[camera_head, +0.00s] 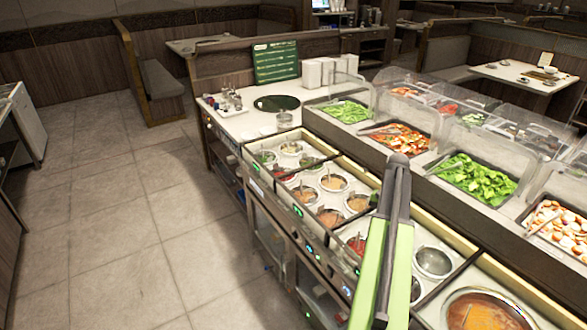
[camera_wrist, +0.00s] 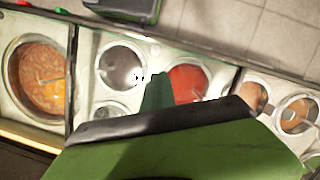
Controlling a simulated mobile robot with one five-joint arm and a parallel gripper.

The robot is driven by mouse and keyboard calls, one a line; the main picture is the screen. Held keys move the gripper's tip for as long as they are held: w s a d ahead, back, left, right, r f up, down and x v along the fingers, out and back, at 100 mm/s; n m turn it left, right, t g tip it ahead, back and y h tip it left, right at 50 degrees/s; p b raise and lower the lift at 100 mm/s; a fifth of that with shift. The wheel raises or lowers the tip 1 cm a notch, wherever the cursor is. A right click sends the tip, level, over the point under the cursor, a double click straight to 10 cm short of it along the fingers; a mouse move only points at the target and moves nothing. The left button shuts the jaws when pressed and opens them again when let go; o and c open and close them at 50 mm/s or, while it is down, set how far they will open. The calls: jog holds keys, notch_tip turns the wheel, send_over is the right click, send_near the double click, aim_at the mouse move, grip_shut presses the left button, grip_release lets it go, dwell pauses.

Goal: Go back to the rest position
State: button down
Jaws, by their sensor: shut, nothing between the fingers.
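My gripper (camera_head: 398,160) is shut and empty, held upright over the front sauce counter in the head view. It also shows in the wrist view (camera_wrist: 157,90), with its tip over the gap between an empty metal well (camera_wrist: 120,66) and a red sauce well (camera_wrist: 188,82). The empty well (camera_head: 433,262) stands right of my gripper in the head view, and the red sauce well (camera_head: 357,245) stands left of it. My gripper hides part of the counter behind it.
A large orange soup well (camera_head: 490,312) is at the near right. Salad trays (camera_head: 472,178) under clear guards (camera_head: 490,140) line the counter behind. A white counter end with a green sign (camera_head: 276,62) is farther back. The tiled floor (camera_head: 120,220) at left is clear.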

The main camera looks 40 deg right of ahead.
jog(key=w+a+f+n+b, duration=0.1)
jog(key=w+a+n, duration=0.1)
jog(key=w+a, duration=0.55)
jog(key=w+a+n+g+h, duration=0.15)
jog(key=w+a, duration=0.25)
jog(key=a, duration=0.6)
jog(key=w+a+f+n+t+y+b, duration=0.1)
jog(key=w+a+n, duration=0.1)
jog(key=w+a, duration=0.5)
jog(key=s+a+f+n+t+h, duration=0.1)
jog(key=a+n, duration=0.2)
jog(key=a, duration=1.1)
jog(key=s+a+f+n+h+b, duration=0.1)
jog(key=a+n, duration=0.3)
jog(key=a, duration=0.9)
jog(key=shift+s+a+t, duration=0.35)
jog(key=shift+s+a, duration=0.05)
jog(key=shift+s, duration=0.35)
jog(key=shift+n, duration=0.25)
